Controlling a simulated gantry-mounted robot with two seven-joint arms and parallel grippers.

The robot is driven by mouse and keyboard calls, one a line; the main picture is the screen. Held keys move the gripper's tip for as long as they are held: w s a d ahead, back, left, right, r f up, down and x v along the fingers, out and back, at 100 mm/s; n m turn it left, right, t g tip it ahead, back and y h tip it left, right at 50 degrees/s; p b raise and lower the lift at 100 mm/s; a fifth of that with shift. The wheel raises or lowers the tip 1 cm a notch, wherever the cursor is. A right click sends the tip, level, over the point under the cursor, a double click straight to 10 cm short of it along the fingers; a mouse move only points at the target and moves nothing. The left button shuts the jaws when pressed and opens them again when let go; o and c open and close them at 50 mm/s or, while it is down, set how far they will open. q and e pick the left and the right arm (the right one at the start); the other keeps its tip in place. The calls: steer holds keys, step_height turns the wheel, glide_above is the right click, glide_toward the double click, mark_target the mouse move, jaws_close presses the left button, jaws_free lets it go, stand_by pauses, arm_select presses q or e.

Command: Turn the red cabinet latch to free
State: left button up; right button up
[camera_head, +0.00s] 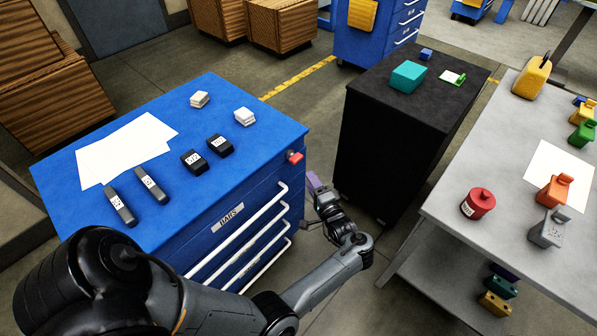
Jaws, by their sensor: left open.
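The red latch (296,157) sits at the top right corner of the blue cabinet (245,180), just above the ends of the white drawer handles. My left gripper (313,184) is just below and to the right of the latch in the picture, beside the cabinet's drawer front. It looks apart from the latch, though the depth between them is hard to judge. The gripper is open and I see nothing held in it. My right gripper is not in view.
White sheets (128,148), dark bars and small blocks lie on the cabinet top. A black cabinet (385,150) stands to the right across a narrow gap of floor. A grey table (515,205) with a red weight (478,204) and other coloured pieces is at the far right.

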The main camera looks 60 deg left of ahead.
mark_target(298, 161)
arm_select(q)
steer(key=a, duration=0.3)
steer(key=a+b, duration=0.1)
steer(key=a, duration=0.3)
steer(key=w+a, duration=0.1)
steer(key=a, duration=0.2)
steer(key=shift+a+f+b, duration=0.1)
steer(key=shift+a+b, duration=0.15)
steer(key=shift+b, duration=0.15)
jaws_close()
